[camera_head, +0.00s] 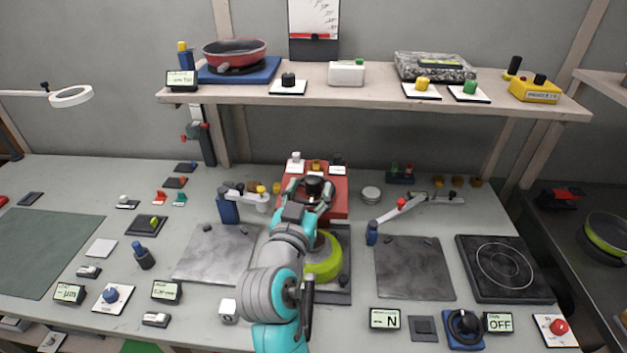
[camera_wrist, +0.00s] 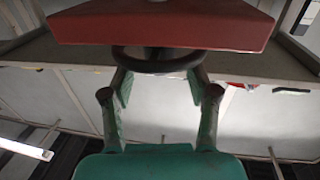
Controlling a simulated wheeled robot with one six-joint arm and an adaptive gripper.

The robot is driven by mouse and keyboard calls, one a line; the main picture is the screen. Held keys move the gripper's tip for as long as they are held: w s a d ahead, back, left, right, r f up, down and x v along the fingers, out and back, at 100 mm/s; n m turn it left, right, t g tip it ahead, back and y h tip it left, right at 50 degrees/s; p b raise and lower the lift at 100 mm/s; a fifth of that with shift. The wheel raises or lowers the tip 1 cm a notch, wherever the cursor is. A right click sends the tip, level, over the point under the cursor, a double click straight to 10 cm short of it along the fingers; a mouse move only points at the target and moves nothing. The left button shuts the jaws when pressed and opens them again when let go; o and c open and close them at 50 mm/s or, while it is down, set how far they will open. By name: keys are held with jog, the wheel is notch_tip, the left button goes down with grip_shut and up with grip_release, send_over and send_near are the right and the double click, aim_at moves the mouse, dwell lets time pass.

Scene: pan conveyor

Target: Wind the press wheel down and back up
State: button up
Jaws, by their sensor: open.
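The red press (camera_head: 338,202) stands at the middle back of the bench. In the wrist view, its red body (camera_wrist: 160,25) fills the top, with a dark round wheel (camera_wrist: 158,66) beside it. My gripper (camera_head: 309,190) is at the press, its fingers spread. In the wrist view my gripper (camera_wrist: 158,76) has one finger on each side of the wheel, the tips close to its rim. I cannot tell whether they touch it. In the head view my gripper and arm hide much of the wheel and the press's lower front.
A lime-green pan (camera_head: 325,262) lies on a dark plate just right of my arm. Small jointed arms stand left (camera_head: 228,207) and right (camera_head: 373,233) of the press. A shelf (camera_head: 340,100) with a red pan (camera_head: 235,52) runs above. Grey plates (camera_head: 415,268) and buttons surround.

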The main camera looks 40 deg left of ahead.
aim_at(311, 186)
jog(key=shift+x, duration=1.65)
grip_shut()
